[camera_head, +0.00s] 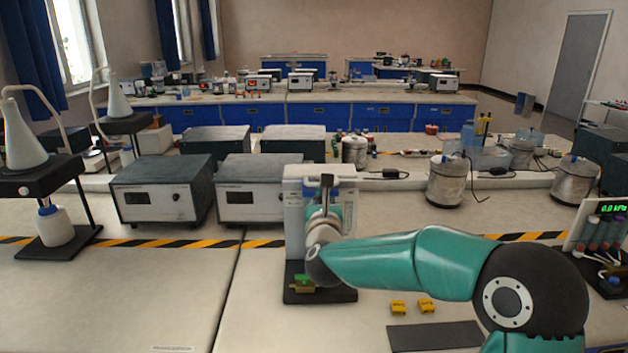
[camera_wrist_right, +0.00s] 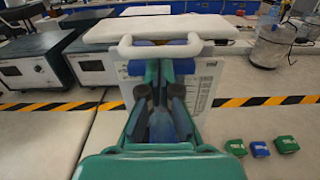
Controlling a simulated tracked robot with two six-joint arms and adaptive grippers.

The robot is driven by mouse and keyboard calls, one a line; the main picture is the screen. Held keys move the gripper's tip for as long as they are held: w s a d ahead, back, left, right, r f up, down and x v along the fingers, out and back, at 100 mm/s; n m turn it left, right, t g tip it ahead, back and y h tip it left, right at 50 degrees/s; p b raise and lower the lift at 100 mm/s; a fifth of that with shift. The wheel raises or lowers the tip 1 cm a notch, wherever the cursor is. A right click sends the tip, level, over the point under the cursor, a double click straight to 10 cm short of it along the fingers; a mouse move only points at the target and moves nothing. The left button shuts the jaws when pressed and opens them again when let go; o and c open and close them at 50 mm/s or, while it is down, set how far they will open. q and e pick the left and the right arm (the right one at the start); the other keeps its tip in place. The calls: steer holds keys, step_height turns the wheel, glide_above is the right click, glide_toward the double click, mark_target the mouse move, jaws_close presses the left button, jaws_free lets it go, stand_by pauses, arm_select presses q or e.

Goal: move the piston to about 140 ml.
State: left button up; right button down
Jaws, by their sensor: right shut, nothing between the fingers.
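The piston apparatus (camera_head: 293,210) stands upright at the middle of the bench, a white panel on a black base (camera_head: 320,296). A small green and brass fitting (camera_head: 302,284) sits low on its base. My right arm covers much of its front. In the right wrist view its white top plate (camera_wrist_right: 160,27) and white handle bar (camera_wrist_right: 163,48) show, with blue parts behind the fingers. My right gripper (camera_wrist_right: 158,80) is shut and empty, at the front of the apparatus below the handle bar. I cannot tell whether it touches. The piston's scale reading is not legible. My left gripper is not in view.
Two white-fronted boxes (camera_head: 159,193) (camera_head: 250,192) stand left of the apparatus. Small yellow pieces (camera_head: 398,307) (camera_head: 426,305) and a dark mat (camera_head: 434,336) lie on its right. A display unit (camera_head: 600,225) reading 0.0 kPa stands far right.

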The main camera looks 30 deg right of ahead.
steer(key=shift+r+p, duration=1.05)
steer(key=shift+r, duration=1.65)
steer(key=shift+f, duration=0.15)
steer(key=shift+f+b, duration=0.75)
steer(key=shift+b, duration=0.55)
steer(key=b+v, duration=0.4)
steer(key=v, duration=0.5)
steer(key=shift+a, duration=0.1)
